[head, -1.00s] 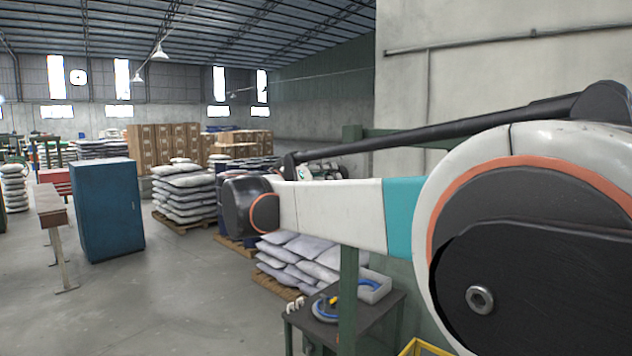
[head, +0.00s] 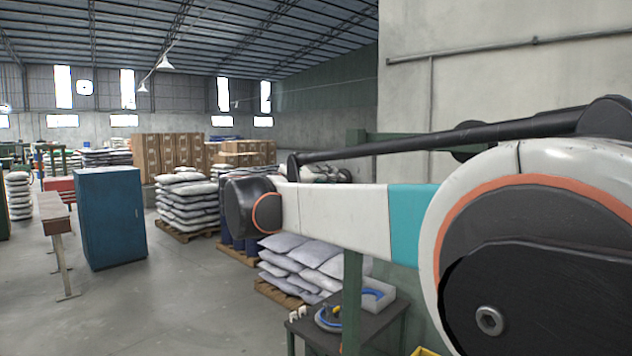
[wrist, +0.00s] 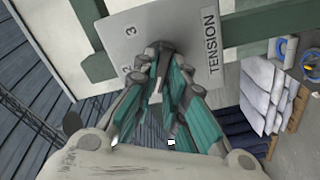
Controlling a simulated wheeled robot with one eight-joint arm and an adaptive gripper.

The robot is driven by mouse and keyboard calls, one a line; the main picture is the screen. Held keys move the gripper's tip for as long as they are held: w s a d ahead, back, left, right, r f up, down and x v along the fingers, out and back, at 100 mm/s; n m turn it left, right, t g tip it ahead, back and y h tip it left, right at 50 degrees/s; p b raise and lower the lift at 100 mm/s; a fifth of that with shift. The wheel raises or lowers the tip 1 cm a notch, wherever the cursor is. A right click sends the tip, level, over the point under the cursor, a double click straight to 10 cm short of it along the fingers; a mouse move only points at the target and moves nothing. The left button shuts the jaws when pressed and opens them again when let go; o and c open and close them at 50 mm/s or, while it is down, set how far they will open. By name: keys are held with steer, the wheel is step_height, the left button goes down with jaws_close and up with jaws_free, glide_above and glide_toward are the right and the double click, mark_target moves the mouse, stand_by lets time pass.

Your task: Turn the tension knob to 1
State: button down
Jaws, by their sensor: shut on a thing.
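The tension panel (wrist: 190,22) is a light grey plate in the wrist view. It shows the word TENSION and the numerals 3 and 2, and it looks rotated in this view. The tension knob (wrist: 160,46) is dark and stands out from the plate, partly hidden between the fingers. My gripper (wrist: 160,66), with teal and grey fingers, is shut on the knob. A pale narrow piece shows between the fingers; I cannot tell whether it is the knob's pointer. The numeral 1 is not visible. In the head view, my arm hides the knob and panel.
Green frame bars (wrist: 270,24) run behind the panel. Stacked sacks (head: 187,205) and a blue cabinet (head: 110,220) stand farther off.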

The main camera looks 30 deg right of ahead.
stand_by(0.3)
steer(key=c, duration=1.6)
jaws_free()
steer(key=shift+c, duration=0.2)
steer(key=v, duration=0.7)
steer(key=shift+a, duration=0.25)
